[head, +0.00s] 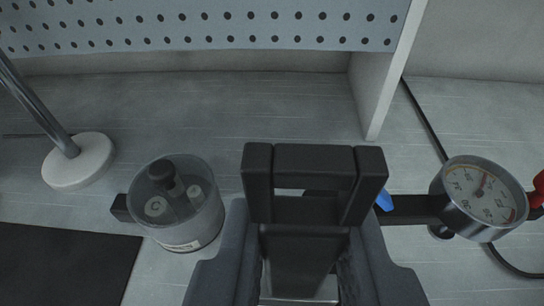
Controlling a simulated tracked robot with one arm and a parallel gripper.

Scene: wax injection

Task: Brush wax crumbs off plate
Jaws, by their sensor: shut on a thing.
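My gripper (315,175) is at the middle of the head view, with its two black fingers pointing away from the camera. The fingers are shut on a dark block-like object (315,160) that spans the gap between them. I cannot tell whether it is the brush, as no bristles show. No plate and no wax crumbs can be made out in this view; the area beneath the gripper is hidden by it.
A clear cylindrical pot (185,205) stands left of the gripper. A round dial gauge (483,195) is at right, with a black cable. A white round base with a metal post (78,162) stands at left. A perforated panel (200,25) and a white upright (385,80) bound the back.

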